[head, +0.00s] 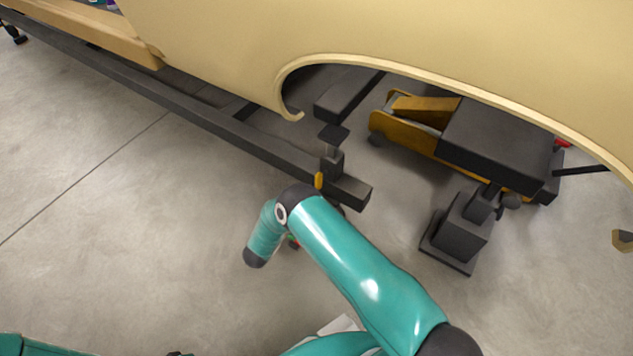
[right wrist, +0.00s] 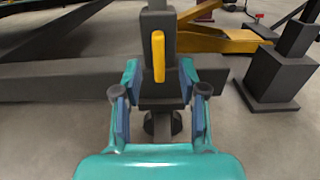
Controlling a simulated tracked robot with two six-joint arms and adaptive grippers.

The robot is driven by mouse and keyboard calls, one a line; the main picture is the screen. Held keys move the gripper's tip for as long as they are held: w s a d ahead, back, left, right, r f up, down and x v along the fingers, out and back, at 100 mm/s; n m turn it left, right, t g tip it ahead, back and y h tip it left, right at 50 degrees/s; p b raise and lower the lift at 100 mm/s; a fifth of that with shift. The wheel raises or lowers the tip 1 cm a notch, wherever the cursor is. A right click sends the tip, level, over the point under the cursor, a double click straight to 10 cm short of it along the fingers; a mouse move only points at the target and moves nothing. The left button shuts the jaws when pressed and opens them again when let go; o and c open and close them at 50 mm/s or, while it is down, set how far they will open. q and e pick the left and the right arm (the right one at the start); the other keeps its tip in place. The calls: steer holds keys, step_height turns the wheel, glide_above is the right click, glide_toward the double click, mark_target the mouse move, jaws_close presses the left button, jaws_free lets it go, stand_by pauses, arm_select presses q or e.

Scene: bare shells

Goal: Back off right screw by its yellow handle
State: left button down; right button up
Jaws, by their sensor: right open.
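The right screw is a dark upright post (head: 333,160) at the end of a dark beam, with its yellow handle (head: 319,180) on the near side. In the right wrist view the yellow handle (right wrist: 158,56) stands upright in front of the dark post. My right gripper (right wrist: 159,88) is open and empty. Its fingers lie left and right of the handle's lower end in the picture; I see no contact and cannot tell the depth gap. In the head view my teal arm hides the right gripper. My left gripper is not in view.
A beige body shell (head: 480,40) with a wheel arch hangs above the post. The long dark beam (head: 180,108) runs to the upper left. A yellow and black jack (head: 405,130) and a dark stand (head: 460,228) are to the right. The floor at left is clear.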

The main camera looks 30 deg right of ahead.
mark_target(322, 178)
steer(key=b+x, duration=0.1)
steer(key=x, duration=0.6)
